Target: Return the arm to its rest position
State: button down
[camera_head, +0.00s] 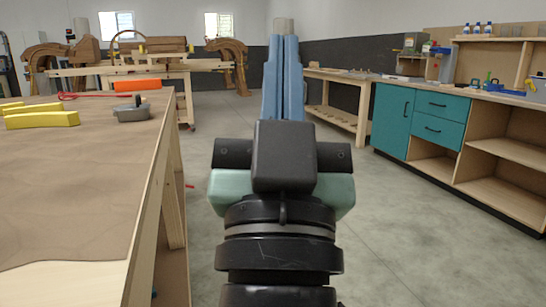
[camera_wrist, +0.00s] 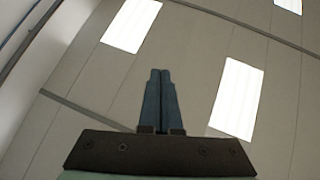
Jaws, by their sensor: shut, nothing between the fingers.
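My gripper (camera_head: 284,42) stands upright in the middle of the head view, its two blue fingers side by side and shut. The black wrist parts show below the fingers. In the wrist view my gripper (camera_wrist: 160,72) points up at the ceiling, with its fingers together and nothing between them. It touches nothing that I can see.
A workbench (camera_head: 80,190) stands close on the left, with yellow blocks (camera_head: 41,120) and a grey tool (camera_head: 131,113) on it. Teal cabinets (camera_head: 393,120) and shelves line the right wall. A wooden table (camera_head: 335,118) stands behind. Grey floor (camera_head: 400,240) is clear on the right.

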jog(key=s+r+n+y+p, duration=0.1)
jog(key=s+r, duration=0.4)
notch_tip(320, 180, up, 38)
jog(key=p, duration=3.7)
jog(key=shift+w+a+f+t, duration=0.15)
jog(key=shift+a+t, duration=0.25)
jog(key=shift+a, duration=0.05)
jog(key=shift+a, duration=0.1)
